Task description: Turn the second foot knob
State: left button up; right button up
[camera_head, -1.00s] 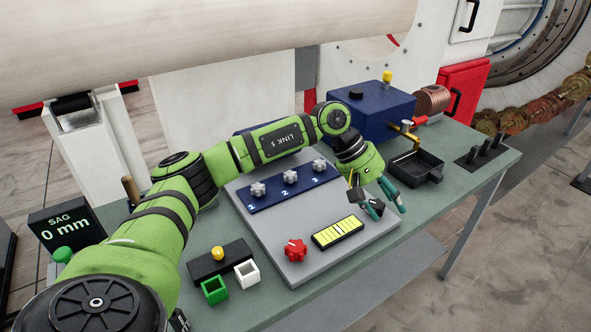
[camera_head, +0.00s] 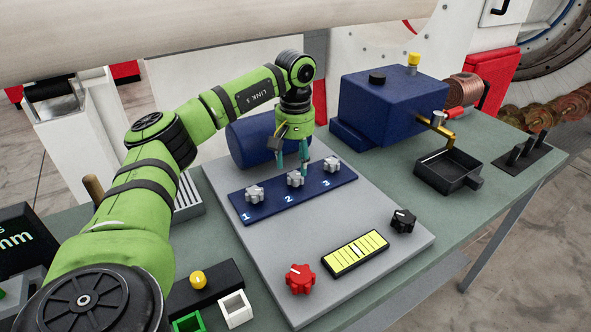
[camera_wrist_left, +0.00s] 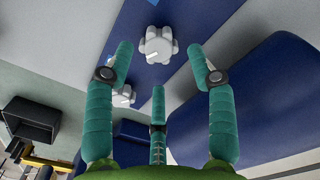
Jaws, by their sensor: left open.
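The blue strip (camera_head: 274,204) carries three grey lobed knobs marked 1, 2 and 3. The second knob (camera_head: 295,179) is the middle one, between knob 1 (camera_head: 254,194) and knob 3 (camera_head: 332,164). My left gripper (camera_head: 293,163) points down, open and empty, just behind and above the second knob. In the left wrist view, a grey knob (camera_wrist_left: 158,44), apparently the second, appears between the two outer fingertips, with clear space on both sides. Another knob (camera_wrist_left: 122,95) is partly hidden by a finger. I see no contact. My right gripper is not in view.
A blue cylinder (camera_head: 252,142) lies close behind the strip. A blue box (camera_head: 388,105) and a black tray (camera_head: 447,171) stand to the right. A red knob (camera_head: 300,279), a yellow gauge (camera_head: 356,252) and a black knob (camera_head: 403,220) sit on the front of the grey plate.

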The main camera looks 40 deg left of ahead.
aim_at(295, 174)
pick_arm(q)
notch_tip(295, 174, down, 3)
jog(key=shift+d+f, duration=0.1)
jog(key=shift+f, duration=0.2)
grip_shut()
jog(key=shift+p, duration=0.3)
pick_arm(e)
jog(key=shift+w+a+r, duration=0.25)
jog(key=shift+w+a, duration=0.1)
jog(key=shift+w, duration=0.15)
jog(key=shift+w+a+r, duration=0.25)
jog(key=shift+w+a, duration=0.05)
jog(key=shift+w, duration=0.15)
pick_arm(q)
jog(key=shift+n, duration=0.3)
